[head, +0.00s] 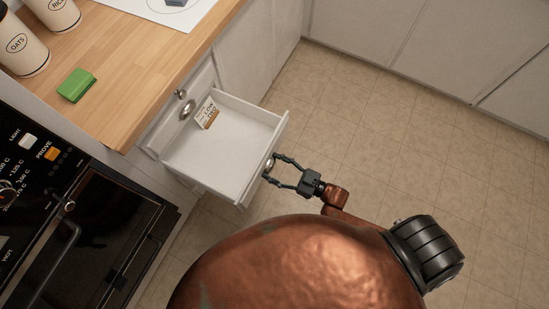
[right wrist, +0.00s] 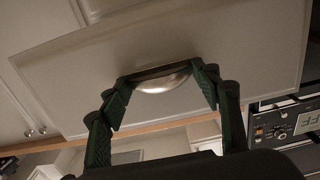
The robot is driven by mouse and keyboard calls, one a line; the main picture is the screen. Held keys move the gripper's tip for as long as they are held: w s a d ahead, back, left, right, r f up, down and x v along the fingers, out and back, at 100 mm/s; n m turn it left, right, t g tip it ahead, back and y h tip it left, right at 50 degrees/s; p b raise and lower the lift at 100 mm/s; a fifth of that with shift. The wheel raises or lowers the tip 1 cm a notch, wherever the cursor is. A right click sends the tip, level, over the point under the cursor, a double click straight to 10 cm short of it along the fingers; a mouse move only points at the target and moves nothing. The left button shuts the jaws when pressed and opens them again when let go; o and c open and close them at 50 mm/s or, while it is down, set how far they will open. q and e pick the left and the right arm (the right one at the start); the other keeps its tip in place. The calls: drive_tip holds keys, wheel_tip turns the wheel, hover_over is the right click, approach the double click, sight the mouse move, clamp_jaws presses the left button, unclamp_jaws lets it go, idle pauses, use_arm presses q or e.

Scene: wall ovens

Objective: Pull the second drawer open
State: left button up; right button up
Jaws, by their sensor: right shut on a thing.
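The white drawer (head: 222,172) stands pulled well out of the cabinet below the counter. A small white and brown packet (head: 207,113) lies inside it near the back. My right gripper (head: 270,167) is at the middle of the drawer front and shut on its metal handle. In the right wrist view the rounded silver handle (right wrist: 163,83) lies between the two green fingers, against the pale drawer front (right wrist: 235,45). Another drawer front with a round metal handle (head: 187,110) sits closed above the open drawer. My left gripper is not in view.
A black oven (head: 110,235) with a control panel stands left of the drawer. The wooden counter (head: 135,70) holds a green block (head: 76,85) and canisters (head: 22,45). White cabinets (head: 400,40) line the back. The tiled floor to the right is clear.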

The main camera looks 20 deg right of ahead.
drive_tip(key=o, duration=1.7)
drive_tip(key=shift+s, duration=0.1)
drive_tip(key=v, duration=1.2)
drive_tip(key=shift+d+f, duration=0.1)
drive_tip(key=shift+d, duration=0.05)
